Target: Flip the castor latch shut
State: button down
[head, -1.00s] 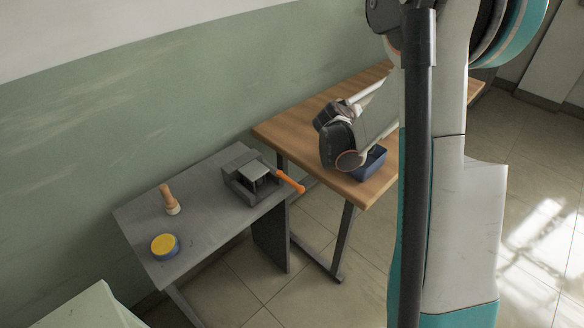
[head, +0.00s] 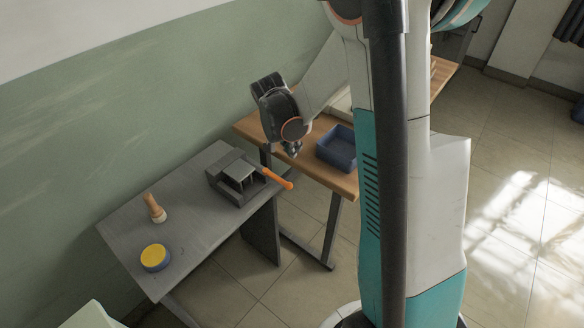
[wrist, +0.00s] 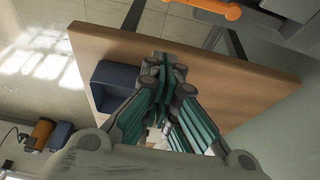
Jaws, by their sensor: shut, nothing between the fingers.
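The castor latch is a dark grey block-like fixture (head: 232,186) on the grey table, with an orange lever (head: 277,179) sticking out past the table's right edge. In the wrist view the orange lever (wrist: 205,9) crosses the top edge, and only part of the grey fixture (wrist: 262,18) shows at the top right. My gripper (head: 293,151) is above the near left end of the wooden table, behind the lever and apart from it. In the wrist view my gripper (wrist: 166,65) has its fingers together with nothing between them.
The grey table (head: 195,215) also carries a wooden-handled tool (head: 155,209) and a round yellow-topped tin (head: 155,257). A blue bin (head: 337,147) stands on the wooden table (head: 340,183), close to my gripper. A floor gap separates the tables.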

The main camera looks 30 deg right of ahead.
aim_at(278, 180)
notch_tip(278, 180, down, 10)
jog(key=b, duration=0.5)
jog(key=shift+a+f, duration=0.15)
dwell(0.4)
